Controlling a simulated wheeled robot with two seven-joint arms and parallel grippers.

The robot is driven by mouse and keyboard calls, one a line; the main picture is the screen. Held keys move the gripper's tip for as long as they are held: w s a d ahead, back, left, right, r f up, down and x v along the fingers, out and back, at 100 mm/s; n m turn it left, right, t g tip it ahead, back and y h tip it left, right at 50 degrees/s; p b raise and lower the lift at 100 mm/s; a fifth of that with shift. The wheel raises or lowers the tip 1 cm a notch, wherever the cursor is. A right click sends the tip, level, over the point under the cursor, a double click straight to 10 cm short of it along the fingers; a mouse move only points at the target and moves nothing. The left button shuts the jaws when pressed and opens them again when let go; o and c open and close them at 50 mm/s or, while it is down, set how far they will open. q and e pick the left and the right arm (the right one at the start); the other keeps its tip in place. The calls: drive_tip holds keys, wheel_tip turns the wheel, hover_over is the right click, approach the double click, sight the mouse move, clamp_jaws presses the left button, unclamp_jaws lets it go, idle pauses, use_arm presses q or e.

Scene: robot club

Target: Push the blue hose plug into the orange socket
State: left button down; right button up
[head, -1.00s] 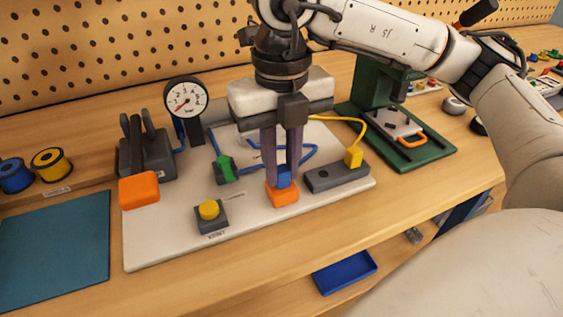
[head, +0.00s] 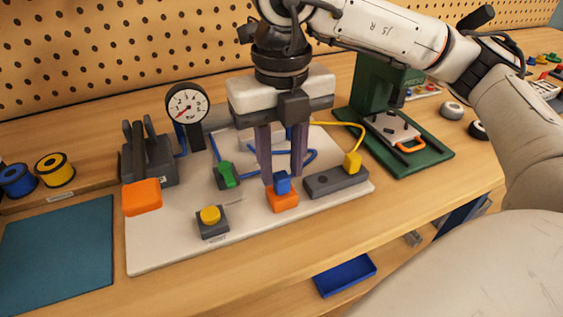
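The blue hose plug (head: 282,183) stands upright in or on the orange socket (head: 283,200) near the front of the white board. How deep it sits I cannot tell. My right gripper (head: 282,178) is open around the plug from above, with one finger to each side and a visible gap to the plug. A blue hose (head: 305,156) shows behind the fingers; its join to the plug is hidden. My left gripper is not in view.
On the white board (head: 160,246) are a yellow button (head: 210,214), a green valve (head: 228,174), a grey block with a yellow plug (head: 352,162) and a gauge (head: 187,104). An orange-handled clamp (head: 142,196) stands left, a green press (head: 372,90) right.

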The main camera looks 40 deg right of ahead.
drive_tip(key=shift+r+p, duration=1.25)
drive_tip(key=shift+r, duration=0.7)
drive_tip(key=o, duration=0.5)
drive_tip(key=shift+o, duration=0.2)
drive_tip(key=shift+r, duration=0.3)
wheel_tip(320, 180, up, 10)
drive_tip(key=p, duration=0.2)
drive_tip(key=shift+f, duration=0.25)
